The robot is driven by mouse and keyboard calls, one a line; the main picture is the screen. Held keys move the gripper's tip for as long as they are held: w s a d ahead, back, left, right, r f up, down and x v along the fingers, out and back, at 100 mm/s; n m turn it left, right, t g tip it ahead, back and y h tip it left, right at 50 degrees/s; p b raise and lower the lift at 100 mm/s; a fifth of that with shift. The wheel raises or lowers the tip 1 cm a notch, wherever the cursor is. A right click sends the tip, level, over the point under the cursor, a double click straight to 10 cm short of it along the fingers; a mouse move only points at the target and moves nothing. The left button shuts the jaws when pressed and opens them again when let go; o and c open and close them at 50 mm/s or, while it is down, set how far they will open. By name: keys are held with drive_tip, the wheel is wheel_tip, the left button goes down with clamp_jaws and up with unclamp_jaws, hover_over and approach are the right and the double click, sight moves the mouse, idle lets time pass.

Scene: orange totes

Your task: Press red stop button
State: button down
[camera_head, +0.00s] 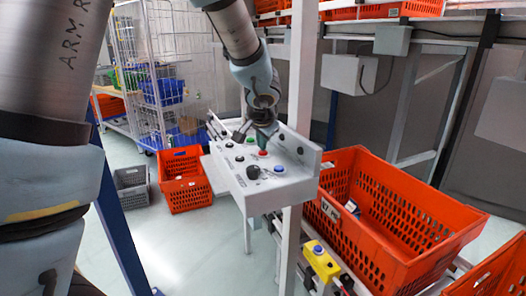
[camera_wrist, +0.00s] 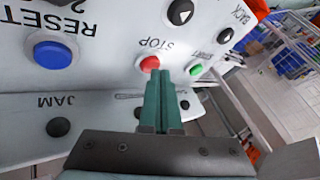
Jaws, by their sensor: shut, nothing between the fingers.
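The red stop button (camera_wrist: 149,64) sits under the word STOP on the white control panel (camera_wrist: 105,75) in the wrist view. My gripper (camera_wrist: 166,72) is shut and empty, its green fingertips just beside the red button; whether they touch it I cannot tell. In the head view the panel (camera_head: 262,190) stands in the middle, and the red button (camera_head: 263,153) shows below my gripper (camera_head: 262,138).
A blue RESET button (camera_wrist: 52,52), a green button (camera_wrist: 195,70) and black buttons (camera_wrist: 59,127) are on the panel nearby. A large orange tote (camera_head: 390,235) stands right of the panel. A white post (camera_head: 300,90) rises behind it.

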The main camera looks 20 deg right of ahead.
sight(262, 153)
drive_tip(key=shift+r+p, duration=0.3)
drive_tip(key=shift+r, duration=0.3)
drive_tip(key=shift+r, duration=0.1)
wheel_tip(262, 153, up, 5)
drive_tip(key=p, duration=0.4)
idle(0.6)
drive_tip(key=a+f+n+g+y, duration=0.3)
drive_tip(key=a+n, duration=0.4)
drive_tip(key=a, duration=1.6)
drive_tip(key=s+a+f+n+g, duration=0.1)
drive_tip(key=s+a+n, duration=0.1)
drive_tip(key=s+a, duration=0.3)
drive_tip(key=s+a+f+n+g, duration=0.1)
drive_tip(key=s+a+f+n, duration=0.1)
drive_tip(key=s+a, duration=0.3)
drive_tip(key=a+n, duration=0.1)
drive_tip(key=a, duration=0.2)
drive_tip(key=shift+s+f+n, duration=0.2)
drive_tip(key=shift+f+n, duration=0.05)
drive_tip(key=shift+n, duration=0.05)
